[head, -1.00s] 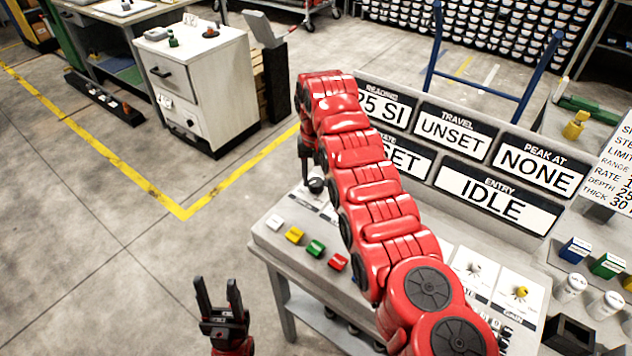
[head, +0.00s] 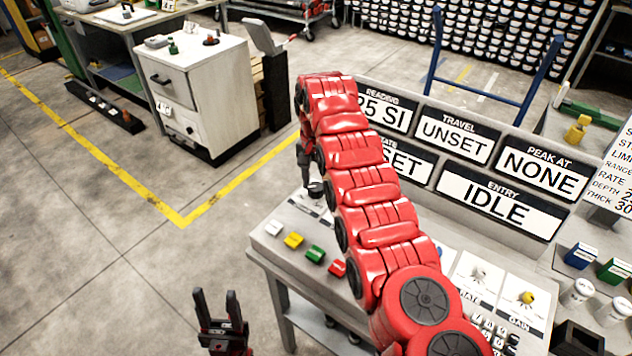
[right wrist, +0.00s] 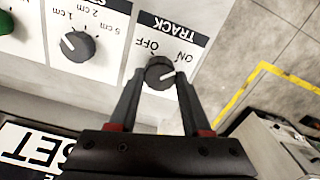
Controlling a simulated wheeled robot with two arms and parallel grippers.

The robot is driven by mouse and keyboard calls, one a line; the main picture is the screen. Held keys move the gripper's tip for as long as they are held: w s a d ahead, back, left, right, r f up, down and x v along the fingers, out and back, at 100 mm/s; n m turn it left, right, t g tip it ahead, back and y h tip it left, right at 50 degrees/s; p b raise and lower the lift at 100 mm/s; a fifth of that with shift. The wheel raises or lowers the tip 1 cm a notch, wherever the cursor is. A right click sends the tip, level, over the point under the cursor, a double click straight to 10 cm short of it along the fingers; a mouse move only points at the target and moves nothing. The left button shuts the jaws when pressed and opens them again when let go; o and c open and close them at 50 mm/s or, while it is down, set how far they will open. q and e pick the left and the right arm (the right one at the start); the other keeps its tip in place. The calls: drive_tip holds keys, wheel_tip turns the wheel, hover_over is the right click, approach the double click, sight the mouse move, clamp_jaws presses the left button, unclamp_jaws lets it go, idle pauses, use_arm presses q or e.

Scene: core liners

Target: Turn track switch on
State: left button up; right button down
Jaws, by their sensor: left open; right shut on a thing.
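The track switch is a dark round knob (right wrist: 160,73) on a white panel marked TRACK (right wrist: 172,27), with OFF and ON printed beside it, upside down in the right wrist view. My right gripper (right wrist: 156,80) has its two fingers on either side of the knob, shut on it. A pale line shows on the knob, but I cannot tell surely which label it points to. In the head view the knob (head: 316,189) shows at the console's far left corner, the gripper partly behind my red arm. My left gripper (head: 220,298) is open and empty, left of the console.
Another selector knob (right wrist: 77,46) and a green button (right wrist: 5,23) lie along the same panel. Coloured blocks (head: 293,240) line the console's front edge. Display boards (head: 497,208) stand behind. A white cabinet (head: 210,95) stands back left, with free floor before it.

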sight(316, 186)
drive_tip(key=shift+c, duration=1.8)
unclamp_jaws()
drive_tip(key=shift+r, duration=0.8)
wheel_tip(316, 186, up, 16)
drive_tip(key=p, duration=1.4)
drive_tip(key=shift+p, duration=0.4)
drive_tip(key=shift+f, duration=0.1)
